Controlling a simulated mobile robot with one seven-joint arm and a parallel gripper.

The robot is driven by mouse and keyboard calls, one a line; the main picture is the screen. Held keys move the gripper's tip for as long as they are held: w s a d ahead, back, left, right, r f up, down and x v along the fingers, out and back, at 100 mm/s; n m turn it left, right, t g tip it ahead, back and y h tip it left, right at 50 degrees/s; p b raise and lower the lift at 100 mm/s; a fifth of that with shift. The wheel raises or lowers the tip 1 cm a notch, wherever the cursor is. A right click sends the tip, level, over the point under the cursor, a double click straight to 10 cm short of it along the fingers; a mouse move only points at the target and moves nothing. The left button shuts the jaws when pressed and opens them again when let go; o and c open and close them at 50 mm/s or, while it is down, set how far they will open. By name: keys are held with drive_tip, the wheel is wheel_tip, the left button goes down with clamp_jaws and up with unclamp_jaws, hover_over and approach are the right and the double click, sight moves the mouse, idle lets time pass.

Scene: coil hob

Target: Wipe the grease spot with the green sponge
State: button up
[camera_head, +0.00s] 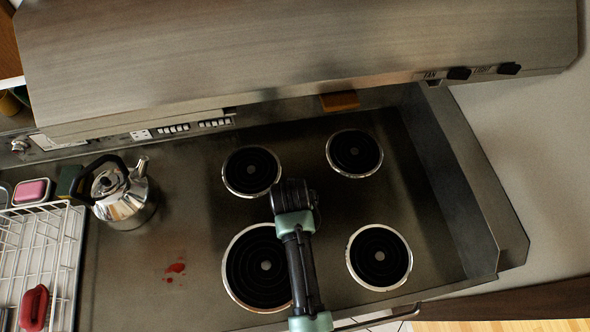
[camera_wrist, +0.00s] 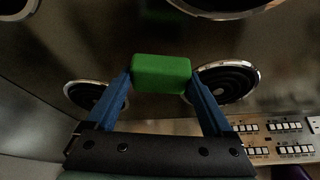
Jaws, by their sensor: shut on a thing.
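The green sponge (camera_wrist: 162,70) is a bright green block held between the two blue fingers of my gripper (camera_wrist: 161,84) in the wrist view. In the head view my gripper (camera_head: 294,197) is over the hob, between the left and right burners. It hides the sponge there. The wrist view shows the sponge with burners behind it, apparently clear of the surface. The grease spot (camera_head: 175,268) is a red smear with small drops on the steel surface, left of the front left burner. It lies to the left of my gripper and nearer the front.
A steel kettle (camera_head: 124,196) stands behind and left of the spot. A white wire rack (camera_head: 60,240) with a red object (camera_head: 34,308) is at the left. A hood (camera_head: 300,45) overhangs the back. A raised metal side panel (camera_head: 465,175) bounds the right. The surface around the spot is clear.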

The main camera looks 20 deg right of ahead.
drive_tip(key=shift+r+p, duration=1.3)
drive_tip(key=shift+r, duration=0.6)
